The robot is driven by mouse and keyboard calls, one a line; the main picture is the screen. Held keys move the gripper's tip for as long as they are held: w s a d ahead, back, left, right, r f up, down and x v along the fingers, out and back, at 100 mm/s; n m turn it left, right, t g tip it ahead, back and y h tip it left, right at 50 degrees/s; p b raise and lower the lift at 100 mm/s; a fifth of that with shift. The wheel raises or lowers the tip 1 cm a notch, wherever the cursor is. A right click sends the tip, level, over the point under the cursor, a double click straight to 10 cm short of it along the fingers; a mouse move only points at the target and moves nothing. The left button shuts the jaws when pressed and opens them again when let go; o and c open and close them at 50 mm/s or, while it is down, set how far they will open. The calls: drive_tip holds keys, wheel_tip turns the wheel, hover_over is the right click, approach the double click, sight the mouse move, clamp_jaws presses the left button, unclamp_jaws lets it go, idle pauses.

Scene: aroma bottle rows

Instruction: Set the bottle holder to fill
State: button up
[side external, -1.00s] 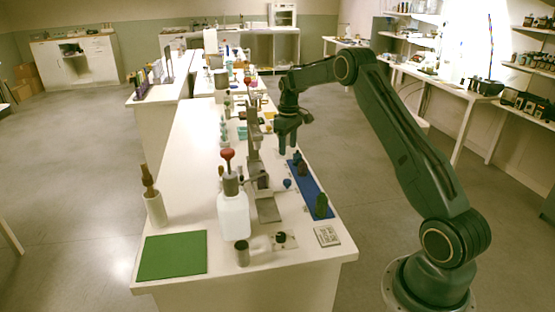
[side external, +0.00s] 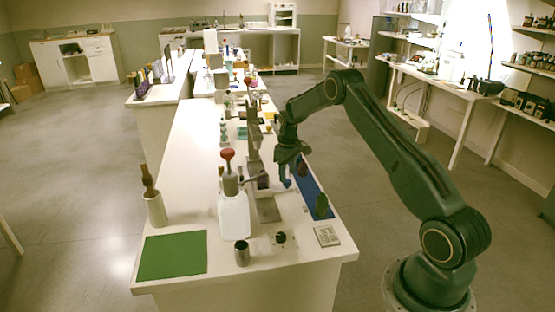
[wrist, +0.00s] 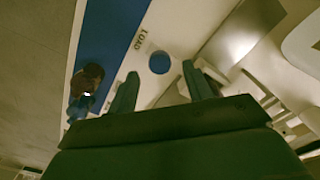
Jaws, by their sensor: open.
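A round blue knob (wrist: 159,62) shows in the wrist view beside printed lettering that seems to read LOAD. It lies between and just beyond the fingertips of my gripper (wrist: 161,71), with no contact visible. In the side view my gripper (side external: 285,178) is open and low over the bench, to the right of the metal stand, and the knob is hard to pick out from the fingers. A grey metal plate (side external: 268,209) lies at the foot of the stand; whether it belongs to the bottle holder I cannot tell.

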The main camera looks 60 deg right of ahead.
drive_tip(key=shift+f, duration=1.5)
drive_tip(key=shift+c, duration=0.2)
clamp_jaws()
